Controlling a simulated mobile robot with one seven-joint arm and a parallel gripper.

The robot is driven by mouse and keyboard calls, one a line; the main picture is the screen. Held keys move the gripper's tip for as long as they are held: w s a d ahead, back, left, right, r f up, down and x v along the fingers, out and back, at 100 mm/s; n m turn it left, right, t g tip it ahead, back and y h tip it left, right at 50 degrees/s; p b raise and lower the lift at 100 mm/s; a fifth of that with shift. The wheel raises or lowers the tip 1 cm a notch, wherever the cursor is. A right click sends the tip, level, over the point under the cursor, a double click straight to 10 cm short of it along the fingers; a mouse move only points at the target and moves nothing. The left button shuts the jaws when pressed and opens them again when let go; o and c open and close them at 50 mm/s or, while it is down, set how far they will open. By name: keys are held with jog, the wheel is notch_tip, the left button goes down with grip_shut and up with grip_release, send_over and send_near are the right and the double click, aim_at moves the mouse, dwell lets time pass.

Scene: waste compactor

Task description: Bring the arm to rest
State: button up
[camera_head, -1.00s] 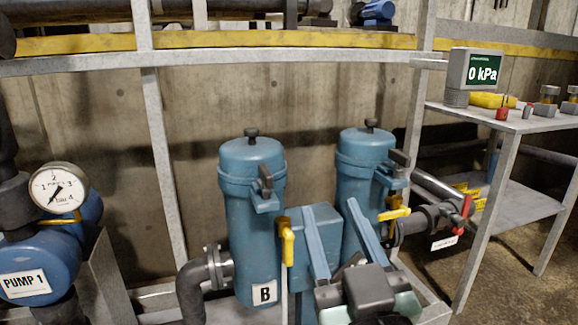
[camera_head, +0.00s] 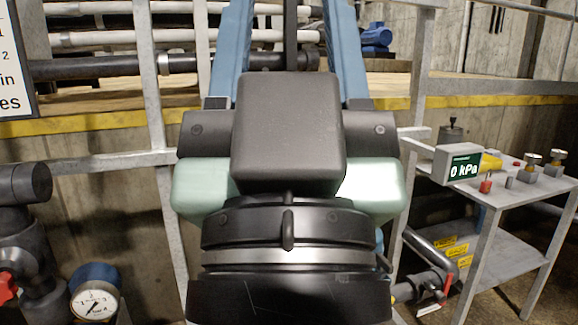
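My gripper (camera_head: 288,40) fills the middle of the head view, seen from behind and pointing up, close to the camera. Its two blue fingers stand wide apart and run up to the top edge; their tips are out of the picture. Nothing is seen held between them. A dark upright bar shows in the gap, and I cannot tell what it belongs to. The dark gripper body (camera_head: 288,135) and my wrist below it hide the blue filter housings behind.
A grey metal table (camera_head: 500,190) with a "0 kPa" display (camera_head: 463,166) and small parts stands at the right. A pressure gauge (camera_head: 95,300) is at lower left, a sign (camera_head: 14,65) at upper left. Railings and a yellow-edged ledge (camera_head: 90,121) cross behind the arm.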

notch_tip(320, 180, up, 19)
jog(key=p, duration=1.7)
jog(key=shift+r, duration=0.2)
